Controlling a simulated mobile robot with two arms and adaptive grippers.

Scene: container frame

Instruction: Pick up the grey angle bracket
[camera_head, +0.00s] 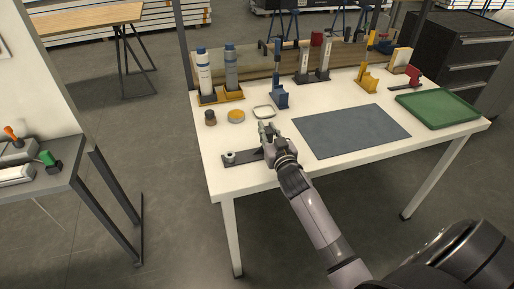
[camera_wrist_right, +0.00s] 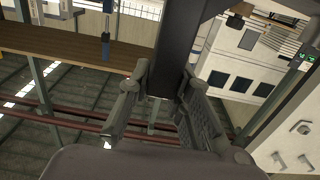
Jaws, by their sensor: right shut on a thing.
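My right gripper (camera_head: 268,141) is over the front left part of the white table. In the right wrist view the dark bracket (camera_wrist_right: 182,45) stands between the two fingers and runs out of the top of the picture. The fingers hide part of it. I cannot tell whether it touches the table. My left gripper is not in view.
Bottles (camera_head: 204,75) and yellow stands (camera_head: 368,75) line the back.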

